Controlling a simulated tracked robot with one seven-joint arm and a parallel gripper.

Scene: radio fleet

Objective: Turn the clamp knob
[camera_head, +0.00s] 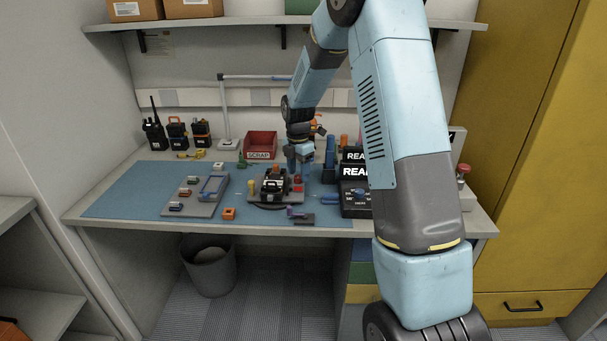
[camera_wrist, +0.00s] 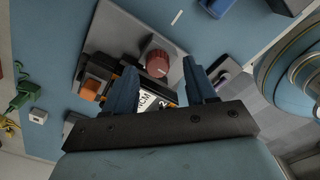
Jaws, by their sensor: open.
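The clamp knob (camera_wrist: 157,63) is a round, ribbed, dark red knob on a grey fixture plate (camera_wrist: 117,30) in the wrist view. A small red part that looks like it shows in the head view (camera_head: 298,180), just below my gripper (camera_head: 300,163). In the wrist view, my gripper (camera_wrist: 158,66) is open, with one blue finger on each side of the knob. The fingers look clear of the knob, but I cannot tell their height against it. A black radio (camera_head: 271,186) with a white label lies in the fixture, partly hidden by my fingers in the wrist view.
A blue mat (camera_head: 120,198) covers much of the bench. A grey tray (camera_head: 203,207) with small parts lies left of the fixture, and a red scrap bin (camera_head: 261,144) stands behind. A black tester (camera_head: 356,196) and blue posts stand close on the right. Several radios stand back left.

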